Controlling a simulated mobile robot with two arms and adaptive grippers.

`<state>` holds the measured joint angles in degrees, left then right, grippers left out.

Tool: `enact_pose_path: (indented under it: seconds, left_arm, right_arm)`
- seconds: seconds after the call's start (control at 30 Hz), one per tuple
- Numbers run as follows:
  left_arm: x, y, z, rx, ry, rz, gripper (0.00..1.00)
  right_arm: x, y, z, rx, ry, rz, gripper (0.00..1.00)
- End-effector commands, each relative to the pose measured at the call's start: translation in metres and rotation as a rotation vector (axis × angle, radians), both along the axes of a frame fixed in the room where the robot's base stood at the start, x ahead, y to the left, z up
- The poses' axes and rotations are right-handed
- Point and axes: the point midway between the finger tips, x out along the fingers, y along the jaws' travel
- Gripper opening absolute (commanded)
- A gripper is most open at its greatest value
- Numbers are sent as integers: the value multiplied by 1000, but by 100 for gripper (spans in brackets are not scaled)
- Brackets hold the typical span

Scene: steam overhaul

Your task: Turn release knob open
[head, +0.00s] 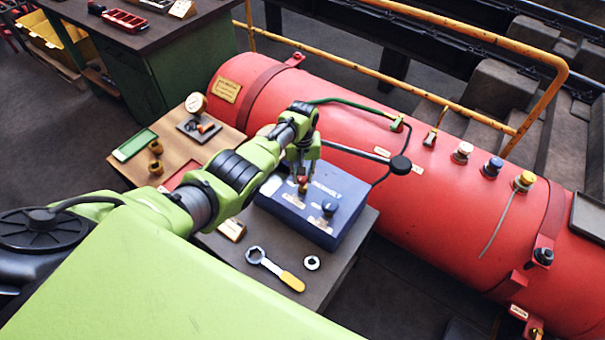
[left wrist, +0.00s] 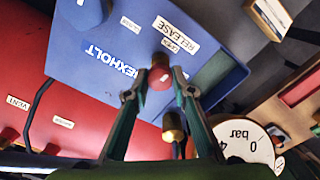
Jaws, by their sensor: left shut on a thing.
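The blue box (head: 345,185) marked HEXHOLT stands on the small table. The release knob (head: 303,183) is a small red-topped knob on its upper face. In the left wrist view the knob (left wrist: 160,73) sits between my fingertips beside the RELEASE label (left wrist: 176,34). My left gripper (head: 302,170) comes down from above and is shut on the knob; it also shows in the left wrist view (left wrist: 160,84). The fingers hide the knob's sides, and I cannot tell its exact turn angle. My right gripper is out of view.
A second, dark knob (head: 330,207) is on the same box, close by. A yellow-handled wrench (head: 275,268) and a nut (head: 312,262) lie in front. A gauge (head: 196,104) stands on the table behind my arm. The red tank (head: 440,185) runs behind the table.

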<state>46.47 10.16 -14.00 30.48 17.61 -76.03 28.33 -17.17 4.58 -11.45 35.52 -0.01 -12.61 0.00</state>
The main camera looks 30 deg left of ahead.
Motion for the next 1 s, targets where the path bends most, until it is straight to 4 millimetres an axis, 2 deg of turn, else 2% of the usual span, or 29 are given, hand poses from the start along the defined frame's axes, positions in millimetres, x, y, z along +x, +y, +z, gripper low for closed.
enact_pose_path:
  seconds: [0.33, 0.83, 0.87, 0.9, 1.0]
  left_arm:
    - [2, 0, 1, 0, -4, 120, 2]
    - [2, 1, 2, 1, -5, 136, 2]
    - [2, 1, 2, 0, -6, 136, 28]
    - [2, 1, 2, 1, -5, 136, 39]
    - [2, 1, 1, 0, -4, 136, 40]
  right_arm:
    - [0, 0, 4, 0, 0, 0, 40]
    - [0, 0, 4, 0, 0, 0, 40]
    - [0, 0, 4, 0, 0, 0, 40]
    - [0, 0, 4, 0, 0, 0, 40]
    - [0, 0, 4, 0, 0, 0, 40]
